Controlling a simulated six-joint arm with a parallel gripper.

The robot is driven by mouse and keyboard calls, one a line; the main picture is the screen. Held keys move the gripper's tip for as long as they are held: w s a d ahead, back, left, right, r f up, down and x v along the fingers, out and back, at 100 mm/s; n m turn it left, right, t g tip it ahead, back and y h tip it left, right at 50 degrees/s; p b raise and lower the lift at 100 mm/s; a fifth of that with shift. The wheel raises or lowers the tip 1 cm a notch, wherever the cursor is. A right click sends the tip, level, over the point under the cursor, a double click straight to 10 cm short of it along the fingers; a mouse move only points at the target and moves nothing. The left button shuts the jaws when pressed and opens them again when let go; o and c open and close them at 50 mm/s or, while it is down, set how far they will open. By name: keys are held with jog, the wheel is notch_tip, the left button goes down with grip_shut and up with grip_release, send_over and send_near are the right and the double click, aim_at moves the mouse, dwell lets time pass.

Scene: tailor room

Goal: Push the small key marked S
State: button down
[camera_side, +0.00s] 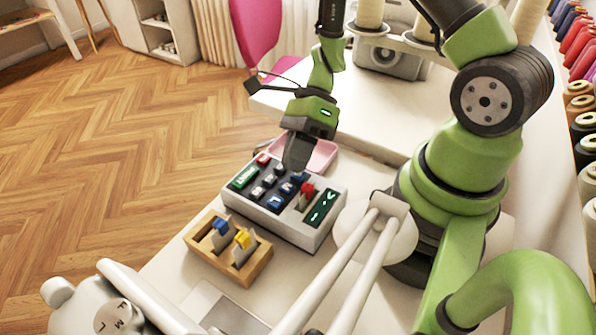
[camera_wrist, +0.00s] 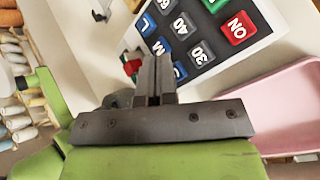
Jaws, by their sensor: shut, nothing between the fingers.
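The control box (camera_side: 310,240) is a pale panel with coloured keys on the white table. In the wrist view (camera_wrist: 262,42) its keys read L, M, 30, 40 and ON. A blue key (camera_wrist: 180,71) beyond M in the same row is partly hidden by my fingers, and its letter is not readable; by its place it appears to be S. It appears as the blue key (camera_side: 300,177) in the side view, just below my fingertips. My gripper (camera_side: 296,166) is shut and empty, pointing down over that end of the blue row; its fingers (camera_wrist: 155,60) also show in the wrist view. Contact cannot be told.
A red lever (camera_side: 307,189) and a green display (camera_side: 322,207) stand beside the blue keys. A pink tray (camera_side: 322,156) lies behind the box. A wooden holder (camera_side: 254,264) with blue and yellow pieces is in front. Grey keys (camera_side: 269,180) neighbour the blue row.

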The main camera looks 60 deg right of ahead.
jog(key=shift+f, duration=0.45)
dwell(0.5)
jog(key=shift+r, duration=0.9)
jog(key=shift+r, duration=2.5)
jog(key=shift+r, duration=0.2)
jog(key=s+r+n+t+h, duration=0.3)
jog(key=r+n, duration=0.5)
jog(key=n, duration=0.3)
jog(key=s+r+n+t+h, duration=0.4)
jog(key=s+r+n+t, duration=0.1)
jog(key=r+n, duration=0.4)
jog(key=shift+d+r+n, duration=0.2)
jog(key=shift+d+n, duration=0.1)
jog(key=shift+n, duration=0.6)
